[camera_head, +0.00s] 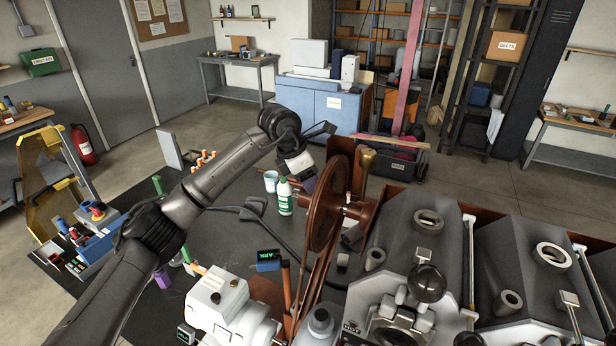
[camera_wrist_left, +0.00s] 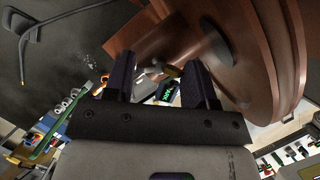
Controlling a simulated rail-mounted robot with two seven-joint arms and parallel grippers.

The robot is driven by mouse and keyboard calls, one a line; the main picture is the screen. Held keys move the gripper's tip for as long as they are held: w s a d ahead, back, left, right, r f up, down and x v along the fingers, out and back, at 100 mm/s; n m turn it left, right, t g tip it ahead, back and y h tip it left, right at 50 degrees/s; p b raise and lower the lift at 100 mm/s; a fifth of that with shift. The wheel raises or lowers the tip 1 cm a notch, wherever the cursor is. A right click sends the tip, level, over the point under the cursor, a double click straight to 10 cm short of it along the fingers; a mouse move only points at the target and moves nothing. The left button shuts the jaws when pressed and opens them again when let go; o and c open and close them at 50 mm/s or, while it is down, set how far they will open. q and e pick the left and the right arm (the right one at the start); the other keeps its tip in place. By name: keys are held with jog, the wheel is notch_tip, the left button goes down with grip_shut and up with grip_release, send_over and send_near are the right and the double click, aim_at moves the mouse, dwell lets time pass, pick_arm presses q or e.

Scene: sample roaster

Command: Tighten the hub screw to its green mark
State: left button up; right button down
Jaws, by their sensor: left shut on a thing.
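A large reddish-brown wheel (camera_head: 325,205) stands upright beside the dark roaster bodies, with a hub and shaft (camera_head: 358,208) at its right side. It fills the upper right of the left wrist view (camera_wrist_left: 250,60). My left gripper (camera_head: 308,184) is just left of the wheel. In the left wrist view its dark fingers (camera_wrist_left: 160,78) are shut on a small grey piece (camera_wrist_left: 151,74), mostly hidden between them; I cannot tell whether this is the hub screw. I cannot make out a green mark. My right gripper is not in view.
A white bottle (camera_head: 285,198) with a green label and a cup (camera_head: 271,181) stand left of the wheel. A small display box (camera_head: 268,260) and a white machine (camera_head: 217,297) are nearer. Roaster bodies (camera_head: 418,235) crowd the right. The dark bench top (camera_head: 235,238) is partly clear.

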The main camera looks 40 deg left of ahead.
pick_arm(q)
jog(key=shift+r+m+g+p, duration=0.2)
jog(key=shift+m+g+p, duration=0.1)
jog(key=shift+m+p, duration=0.65)
jog(key=shift+m+g+h+p, duration=0.3)
jog(key=shift+m+h+p, duration=0.4)
jog(key=shift+m, duration=0.55)
jog(key=shift+w+m+g+p, duration=0.1)
jog(key=shift+m+g+p, duration=0.4)
jog(key=shift+m, duration=0.6)
jog(key=shift+f+m+p, duration=0.1)
jog(key=shift+m+p, duration=0.3)
jog(key=shift+m, duration=0.5)
jog(key=o, duration=0.7)
jog(key=shift+g, duration=0.3)
jog(key=shift+c, duration=0.2)
jog(key=shift+a, duration=0.1)
